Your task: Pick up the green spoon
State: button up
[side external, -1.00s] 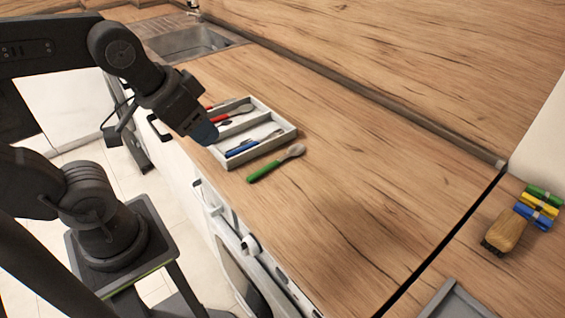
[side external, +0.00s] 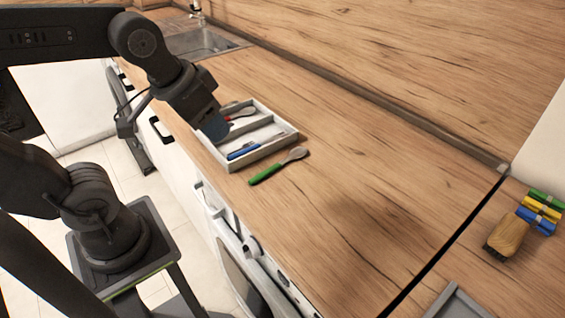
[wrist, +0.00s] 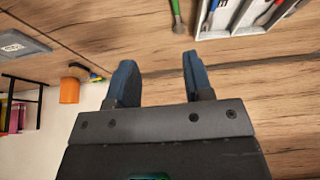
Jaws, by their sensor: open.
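The green spoon (side external: 278,167) lies on the wooden counter just beside the front-right side of the cutlery tray (side external: 262,155). Its green handle points toward the counter's front edge and its grey bowl points away. In the side view my gripper (side external: 215,128) is over the tray, up and left of the spoon. In the wrist view my gripper (wrist: 158,82) shows two blue fingers spread apart with nothing between them.
The tray holds blue-handled cutlery (side external: 243,150) and a red-handled spoon (side external: 238,114). A sink (side external: 200,42) is at the back left. A wooden brush (side external: 508,236) and several coloured rolls (side external: 541,212) are at the far right. The counter right of the spoon is clear.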

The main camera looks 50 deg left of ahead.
jog(key=w+a+g, duration=0.1)
jog(key=w+g, duration=0.1)
jog(key=w, duration=0.6)
jog(key=n+g, duration=0.1)
jog(key=g, duration=0.2)
send_over(279, 163)
notch_tip(279, 163, down, 6)
jog(key=f, duration=0.8)
jog(key=shift+w+d+f, duration=0.1)
jog(key=shift+w+f, duration=0.1)
jog(key=shift+f, duration=0.2)
jog(key=shift+s+f, duration=0.2)
jog(key=shift+f, duration=2.5)
grip_shut()
